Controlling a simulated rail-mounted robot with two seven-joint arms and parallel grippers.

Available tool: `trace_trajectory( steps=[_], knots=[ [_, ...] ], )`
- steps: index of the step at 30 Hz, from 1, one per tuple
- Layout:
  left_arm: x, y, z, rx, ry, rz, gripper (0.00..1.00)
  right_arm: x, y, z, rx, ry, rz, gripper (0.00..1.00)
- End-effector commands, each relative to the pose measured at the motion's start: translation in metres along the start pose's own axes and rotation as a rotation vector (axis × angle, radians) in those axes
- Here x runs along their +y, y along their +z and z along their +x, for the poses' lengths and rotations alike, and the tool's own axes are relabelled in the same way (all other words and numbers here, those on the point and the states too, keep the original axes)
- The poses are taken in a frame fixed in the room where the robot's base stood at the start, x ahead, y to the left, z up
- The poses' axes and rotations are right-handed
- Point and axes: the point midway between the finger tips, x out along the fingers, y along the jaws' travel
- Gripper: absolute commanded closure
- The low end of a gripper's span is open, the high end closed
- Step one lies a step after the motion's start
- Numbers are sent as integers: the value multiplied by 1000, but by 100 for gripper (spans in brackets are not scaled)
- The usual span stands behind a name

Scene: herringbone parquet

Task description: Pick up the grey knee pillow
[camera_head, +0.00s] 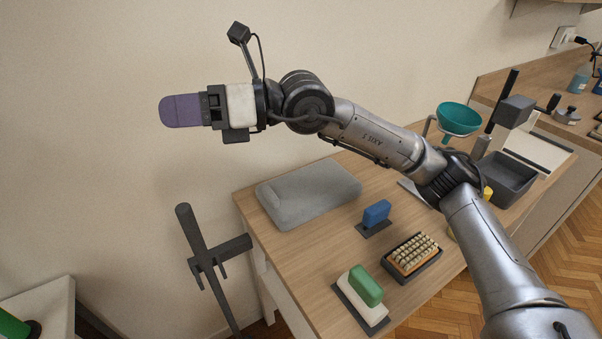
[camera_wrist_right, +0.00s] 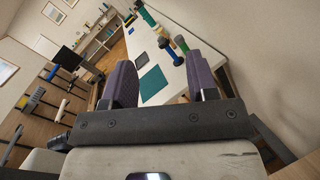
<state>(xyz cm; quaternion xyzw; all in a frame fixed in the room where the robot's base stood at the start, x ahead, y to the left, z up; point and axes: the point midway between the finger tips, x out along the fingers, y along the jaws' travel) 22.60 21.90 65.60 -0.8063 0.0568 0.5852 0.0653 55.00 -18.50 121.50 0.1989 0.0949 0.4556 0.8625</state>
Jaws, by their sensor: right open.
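The grey knee pillow (camera_head: 312,192) lies flat on the wooden table near its back left corner, with a raised rounded edge on its left. Nothing touches it. My right gripper (camera_head: 181,111) is held high, to the upper left of the pillow and well apart from it, with its purple fingers pointing left. In the right wrist view its two purple fingers (camera_wrist_right: 161,64) stand apart with nothing between them. The pillow does not show in that view. My left gripper is in neither view.
On the table (camera_head: 318,290) are a blue block (camera_head: 376,213), a brush with bristles up (camera_head: 412,253) and a green-topped white block (camera_head: 364,290). A teal funnel (camera_head: 459,118) and a grey bin (camera_head: 508,176) stand further right. A dark stand (camera_head: 205,262) is left of the table.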

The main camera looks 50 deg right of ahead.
Motion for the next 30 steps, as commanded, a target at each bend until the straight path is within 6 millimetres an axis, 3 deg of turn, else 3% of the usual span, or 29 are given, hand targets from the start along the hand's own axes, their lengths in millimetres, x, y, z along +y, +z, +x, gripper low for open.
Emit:
trace_trajectory(
  steps=[5, 9, 12, 21, 24, 30],
  knots=[
    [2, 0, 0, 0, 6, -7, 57, -64, -44, -15, 295, -321, 9, 47],
    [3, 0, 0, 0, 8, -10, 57, -105, -68, -46, 480, -601, 54, 47],
    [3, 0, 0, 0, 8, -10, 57, -124, -81, -73, 584, -792, 100, 47],
    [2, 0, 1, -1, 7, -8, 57, -138, -102, -135, 768, -1177, 264, 47],
    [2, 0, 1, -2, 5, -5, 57, -137, -106, -145, 785, -1242, 312, 47],
    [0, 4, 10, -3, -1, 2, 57, -152, -121, -143, 756, -1263, 356, 47]
  ],
)
